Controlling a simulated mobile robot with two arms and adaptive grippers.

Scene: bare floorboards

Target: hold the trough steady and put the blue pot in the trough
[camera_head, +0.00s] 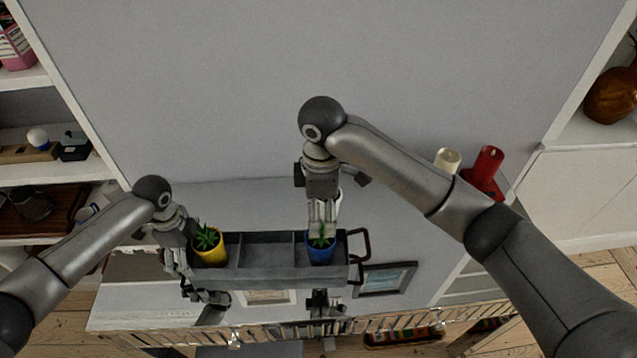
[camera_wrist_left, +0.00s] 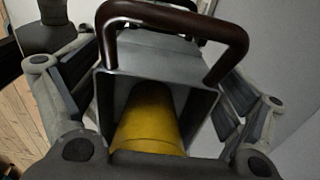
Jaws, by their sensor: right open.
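The grey trough (camera_head: 272,275) has dividers and a dark handle at its right end. Its near end, with a dark handle (camera_wrist_left: 185,20), fills the middle of the left wrist view. The blue pot (camera_head: 321,254) with a green plant is in the trough's right end compartment, upright. My right gripper (camera_head: 321,229) is open just above it, its fingers at the plant; the exact gap is hard to see. A yellow pot (camera_head: 212,257) with a plant is in the left end compartment. My left gripper (camera_wrist_left: 158,100) has its fingers against both sides of the trough's left end.
Picture frames (camera_head: 385,279) lie on the white surface around the trough. A red candle (camera_head: 487,163) and a cream candle (camera_head: 447,160) stand at the right, behind my right arm. A white object (camera_head: 337,199) is partly hidden behind my right gripper. A wall closes the back.

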